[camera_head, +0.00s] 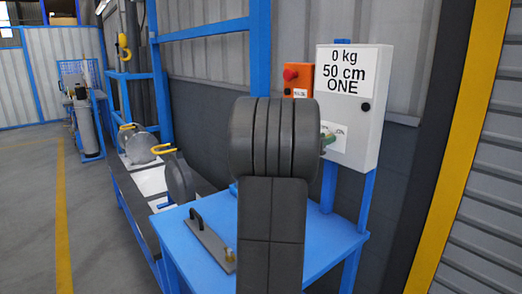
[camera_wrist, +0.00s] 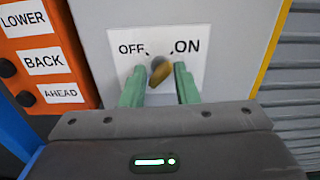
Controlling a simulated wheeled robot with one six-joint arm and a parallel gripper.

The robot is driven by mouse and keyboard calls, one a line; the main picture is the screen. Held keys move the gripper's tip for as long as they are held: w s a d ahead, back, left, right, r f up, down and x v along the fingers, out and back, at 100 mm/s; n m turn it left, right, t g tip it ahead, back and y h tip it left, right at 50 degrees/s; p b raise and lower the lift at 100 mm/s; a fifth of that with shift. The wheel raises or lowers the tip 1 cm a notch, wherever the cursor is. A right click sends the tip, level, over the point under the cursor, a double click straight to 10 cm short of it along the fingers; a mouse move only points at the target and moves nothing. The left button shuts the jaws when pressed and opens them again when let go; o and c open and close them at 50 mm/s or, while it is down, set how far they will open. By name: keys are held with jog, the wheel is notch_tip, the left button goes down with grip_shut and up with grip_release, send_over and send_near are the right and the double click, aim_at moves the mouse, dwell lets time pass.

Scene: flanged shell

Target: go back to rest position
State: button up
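A rotary switch with a yellow-brown handle (camera_wrist: 160,72) sits on a white label (camera_wrist: 185,55) marked OFF on the left and ON on the right. I cannot tell for sure which word it points to. My gripper (camera_wrist: 159,70) is open, with its two green fingers on either side of the handle and gaps showing between. In the head view, my gripper (camera_head: 328,137) is mostly hidden behind my grey arm, just in front of the grey control box (camera_head: 372,100). That box carries a sign reading 0 kg, 50 cm, ONE.
An orange button box (camera_wrist: 38,48) with LOWER, BACK and AHEAD labels is close on the left; its red button (camera_head: 290,74) shows in the head view. A blue table (camera_head: 325,235) holds a flat plate with a handle (camera_head: 212,242). Flanged grey parts (camera_head: 180,182) stand behind. Floor at left is clear.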

jog(key=n+p, duration=0.8)
jog(key=p, duration=0.5)
jog(key=shift+r, duration=0.1)
jog(key=shift+n, duration=0.3)
